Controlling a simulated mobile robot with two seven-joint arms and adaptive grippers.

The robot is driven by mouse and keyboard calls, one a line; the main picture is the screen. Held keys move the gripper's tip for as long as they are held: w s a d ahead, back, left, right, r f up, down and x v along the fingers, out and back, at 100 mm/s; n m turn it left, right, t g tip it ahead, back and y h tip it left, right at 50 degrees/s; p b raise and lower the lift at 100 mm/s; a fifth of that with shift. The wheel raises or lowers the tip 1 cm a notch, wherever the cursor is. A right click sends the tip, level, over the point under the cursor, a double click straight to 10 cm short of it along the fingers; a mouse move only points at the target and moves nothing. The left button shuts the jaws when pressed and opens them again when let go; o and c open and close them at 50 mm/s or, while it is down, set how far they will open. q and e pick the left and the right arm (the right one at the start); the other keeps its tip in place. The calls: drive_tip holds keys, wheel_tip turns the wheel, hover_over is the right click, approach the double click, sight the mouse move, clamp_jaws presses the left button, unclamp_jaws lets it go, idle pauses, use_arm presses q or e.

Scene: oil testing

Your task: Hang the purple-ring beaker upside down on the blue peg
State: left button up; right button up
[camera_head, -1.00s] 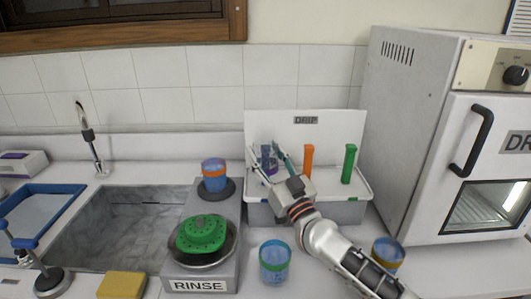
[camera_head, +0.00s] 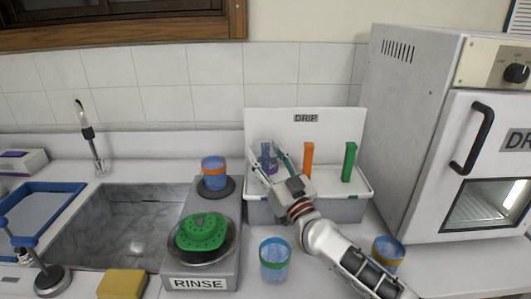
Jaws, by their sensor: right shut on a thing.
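The purple-ring beaker (camera_head: 265,152) is at the left side of the drip rack (camera_head: 345,128). It is clear and hard to make out, with its purple band partly showing between the fingers. My right gripper (camera_head: 268,160) is shut on it. The blue peg shows as a dark bluish shape at the beaker, largely hidden by the glass and fingers, so I cannot tell how far the beaker sits over it. An orange peg (camera_head: 308,160) and a green peg (camera_head: 349,161) stand bare to the right. My left gripper is not in view.
An orange-ring beaker (camera_head: 214,172) stands on the rinse unit behind the green rinser (camera_head: 202,232). A green-ring beaker (camera_head: 274,258) and a yellow-ring beaker (camera_head: 387,252) stand on the counter near my right arm. A white oven (camera_head: 420,130) stands at right, a sink (camera_head: 125,225) at left.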

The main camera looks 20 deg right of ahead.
sight(272, 165)
drive_tip(key=shift+f, duration=0.15)
drive_tip(key=o, duration=1.2)
drive_tip(key=shift+v, duration=3.75)
